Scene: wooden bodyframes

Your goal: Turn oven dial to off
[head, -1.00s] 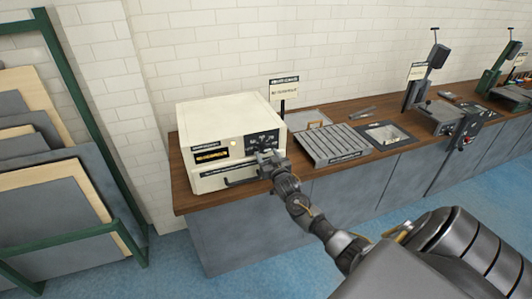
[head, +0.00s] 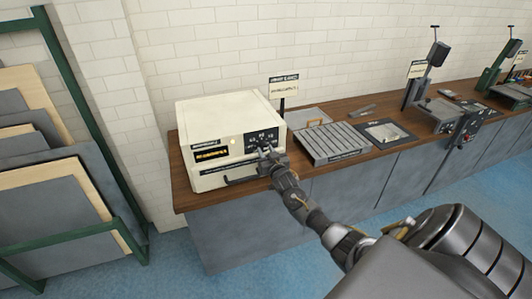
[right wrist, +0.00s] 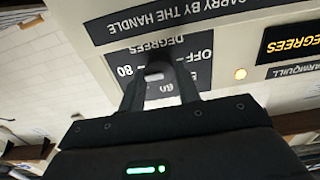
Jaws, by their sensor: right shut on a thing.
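The cream oven (head: 222,118) stands on the wooden bench, with a black dial panel (head: 262,136) at the right of its front. My right gripper (head: 266,150) is at that panel. In the right wrist view the picture is upside down; my right gripper (right wrist: 160,88) is shut on the oven dial (right wrist: 155,70), a dark knob with a pale mark. The dial panel (right wrist: 122,72) reads DEGREES, OFF and 80 around the knob. The fingers hide part of the dial and scale, so I cannot tell its exact setting. My left gripper is out of view.
A ribbed metal plate (head: 334,145) and a framed square (head: 386,134) lie to the right on the bench (head: 180,185). A rack of boards (head: 60,190) stands left.

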